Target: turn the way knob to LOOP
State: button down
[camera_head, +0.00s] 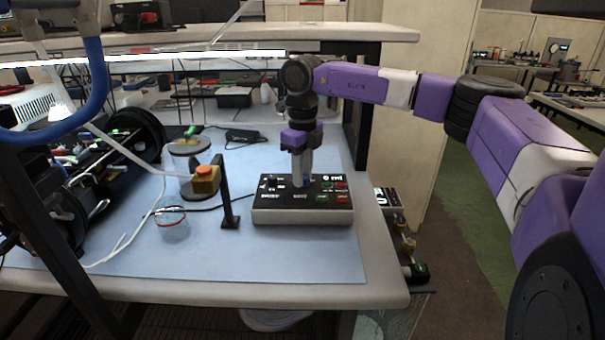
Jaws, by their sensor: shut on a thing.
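A control box (303,215) with a dark top panel and a pale front side lies on the blue mat. Its top carries white labels and small red and green keys at the right. My gripper (302,182) points straight down onto the middle-left of the panel, at the back half. Its fingers are shut on a small knob, of which only a bit of blue shows between the fingertips. The knob's pointer and the marks around it are too small or hidden, so its setting cannot be read. A clear cylinder (188,165) with dark end plates stands left of the box.
A black upright post (226,195) with an orange-yellow block (206,181) stands between cylinder and box. A clear dish with a red rim (171,220) sits in front of the cylinder. White tubing crosses the left side. The mat (290,258) is bare in front of the box.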

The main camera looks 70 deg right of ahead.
jog(key=m+b, duration=0.1)
jog(key=m, duration=0.5)
jog(key=shift+d+m, duration=0.1)
jog(key=shift+m, duration=0.2)
jog(key=m+b, duration=0.1)
jog(key=m, duration=0.5)
jog(key=shift+b, duration=0.35)
jog(key=shift+m, duration=0.4)
jog(key=c, duration=1.2)
grip_release()
jog(key=shift+o, duration=0.2)
notch_tip(320, 180, up, 8)
jog(key=shift+f, duration=0.1)
jog(key=shift+s, duration=0.1)
